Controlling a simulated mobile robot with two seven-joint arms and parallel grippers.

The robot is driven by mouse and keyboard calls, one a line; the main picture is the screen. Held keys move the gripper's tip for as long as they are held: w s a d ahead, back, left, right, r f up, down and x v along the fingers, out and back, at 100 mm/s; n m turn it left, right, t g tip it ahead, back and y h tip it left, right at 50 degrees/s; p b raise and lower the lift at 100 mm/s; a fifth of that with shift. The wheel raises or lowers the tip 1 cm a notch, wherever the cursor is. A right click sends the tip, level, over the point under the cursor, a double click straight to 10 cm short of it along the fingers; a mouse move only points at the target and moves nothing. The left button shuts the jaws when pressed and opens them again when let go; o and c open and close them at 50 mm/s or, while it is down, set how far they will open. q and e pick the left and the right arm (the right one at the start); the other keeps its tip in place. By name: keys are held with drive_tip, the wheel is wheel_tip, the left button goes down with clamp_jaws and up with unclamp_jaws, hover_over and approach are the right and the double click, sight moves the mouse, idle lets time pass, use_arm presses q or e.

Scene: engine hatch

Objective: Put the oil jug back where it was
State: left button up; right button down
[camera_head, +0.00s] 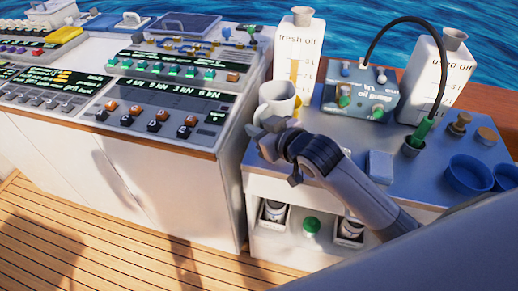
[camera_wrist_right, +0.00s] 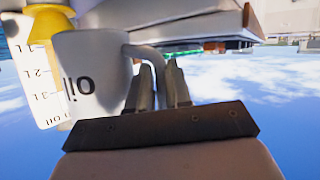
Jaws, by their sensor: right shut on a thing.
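The oil jug is a pale mug-like jug (camera_head: 276,98) at the left end of the blue-topped counter (camera_head: 335,130), in front of the fresh oil container (camera_head: 298,55). In the right wrist view the jug (camera_wrist_right: 92,72) shows upside down with "oil" on its side and its handle between the fingers. My right gripper (camera_head: 268,130) is shut on that handle, at the jug's near side. I cannot tell whether the jug's base touches the counter. It also shows in the wrist view that the gripper's two fingers (camera_wrist_right: 160,85) straddle the handle. My left gripper is not in view.
An oil pump box (camera_head: 360,90) stands right of the fresh oil container, with a black hose reaching a green nozzle (camera_head: 422,130). A control console (camera_head: 150,100) adjoins the left.

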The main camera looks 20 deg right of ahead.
drive_tip(key=shift+f+b, duration=0.3)
drive_tip(key=shift+f, duration=3.05)
drive_tip(key=shift+f, duration=0.1)
drive_tip(key=c, duration=1.1)
unclamp_jaws()
drive_tip(key=shift+f, duration=0.1)
drive_tip(key=shift+o, duration=0.2)
drive_tip(key=shift+r, duration=0.2)
drive_tip(key=v, duration=1.2)
drive_tip(key=s+f+m+g+h, duration=0.1)
drive_tip(key=s+f, duration=0.5)
drive_tip(key=f, duration=0.3)
drive_tip(key=s+f+m+g+h, duration=0.1)
drive_tip(key=s+f, duration=0.5)
drive_tip(key=f, duration=0.2)
drive_tip(key=shift+d+f+g, duration=0.3)
drive_tip(key=shift+d+f, duration=0.1)
drive_tip(key=shift+d, duration=0.1)
